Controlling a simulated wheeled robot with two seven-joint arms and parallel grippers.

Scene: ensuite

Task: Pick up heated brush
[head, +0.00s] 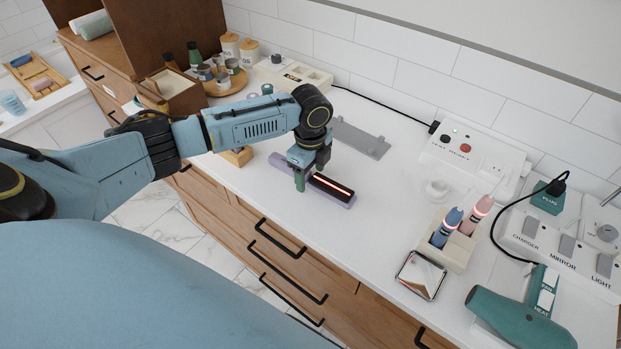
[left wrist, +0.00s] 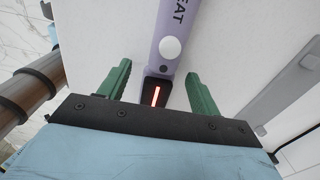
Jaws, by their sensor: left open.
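The heated brush (head: 332,188) lies on the white counter near its front edge. It has a lavender body and a black part with a glowing red strip. My left gripper (head: 311,176) is over its middle, pointing down. In the left wrist view, my left gripper's (left wrist: 158,72) green fingers are open, one on each side of the brush (left wrist: 178,32), with gaps to it. There the lavender handle, with a white round knob and part of a word ending "EAT", runs away between the fingertips. The gripper hides part of the brush in the head view. My right gripper is out of view.
A grey flat plate (head: 358,137) lies behind the brush. To the right are a holder (head: 452,244) with blue and pink tools, a small mirror (head: 420,275) and a teal hair dryer (head: 515,318). A round tray of jars (head: 222,84) stands back left. Drawer handles line the front.

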